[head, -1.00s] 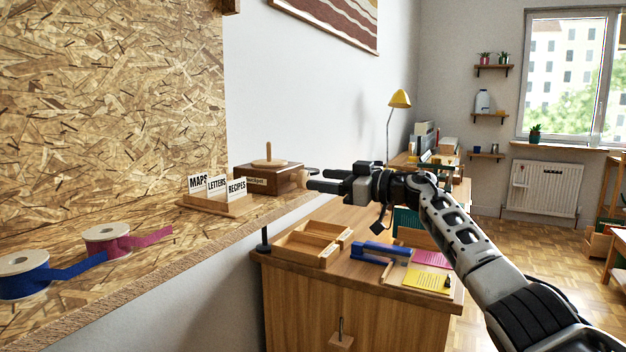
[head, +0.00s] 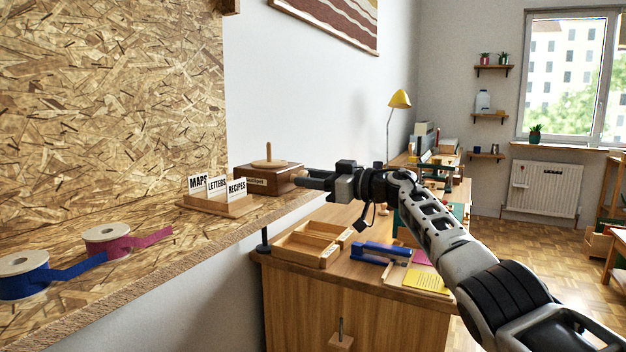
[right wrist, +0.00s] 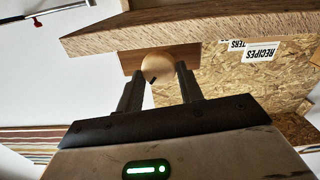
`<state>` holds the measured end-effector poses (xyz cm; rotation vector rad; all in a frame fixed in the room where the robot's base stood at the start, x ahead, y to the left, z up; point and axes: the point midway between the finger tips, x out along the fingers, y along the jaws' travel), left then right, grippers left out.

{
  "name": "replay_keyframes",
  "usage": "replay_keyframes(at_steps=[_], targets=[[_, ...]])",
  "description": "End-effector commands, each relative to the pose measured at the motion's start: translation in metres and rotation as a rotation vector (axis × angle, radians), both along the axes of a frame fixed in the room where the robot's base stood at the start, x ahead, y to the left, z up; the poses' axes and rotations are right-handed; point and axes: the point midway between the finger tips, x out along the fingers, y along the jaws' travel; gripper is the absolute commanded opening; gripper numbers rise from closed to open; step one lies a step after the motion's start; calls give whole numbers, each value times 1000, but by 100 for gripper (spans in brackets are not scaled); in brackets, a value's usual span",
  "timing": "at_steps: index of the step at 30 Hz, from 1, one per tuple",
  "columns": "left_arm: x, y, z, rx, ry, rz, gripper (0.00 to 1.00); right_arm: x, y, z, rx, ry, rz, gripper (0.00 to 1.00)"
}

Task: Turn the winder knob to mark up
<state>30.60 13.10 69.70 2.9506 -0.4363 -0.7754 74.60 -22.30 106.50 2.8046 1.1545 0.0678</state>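The winder is a dark wooden box (head: 262,180) with an upright peg (head: 268,153) on top, at the far end of the shelf. My right gripper (head: 300,182) is at its right side and hides the knob in the head view. In the right wrist view the round pale wooden knob (right wrist: 158,66) sits between the fingertips of my right gripper (right wrist: 159,70). The fingers are apart, one on each side; firm contact cannot be told. A short dark mark (right wrist: 153,80) shows on the knob's lower edge in that upside-down picture. My left gripper is not in view.
A card holder (head: 215,207) with MAPS, LETTERS and RECIPES cards stands just left of the box. Blue (head: 22,275) and pink (head: 106,238) ribbon spools lie nearer on the shelf. Below, a cabinet holds a wooden tray (head: 312,242) and a blue stapler (head: 378,251).

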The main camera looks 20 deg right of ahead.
Motion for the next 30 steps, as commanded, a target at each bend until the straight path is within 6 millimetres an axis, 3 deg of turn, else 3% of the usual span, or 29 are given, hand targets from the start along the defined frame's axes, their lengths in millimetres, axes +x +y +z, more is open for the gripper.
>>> replay_keyframes(at_steps=[8, 20, 30], targets=[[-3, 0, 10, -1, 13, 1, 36, -1, 0, 3, -43, -39, 2, 14], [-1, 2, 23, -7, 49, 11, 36, -2, 1, 1, -240, -234, 2, 14], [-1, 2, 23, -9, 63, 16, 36, -2, 1, -2, -386, -379, 1, 14]])
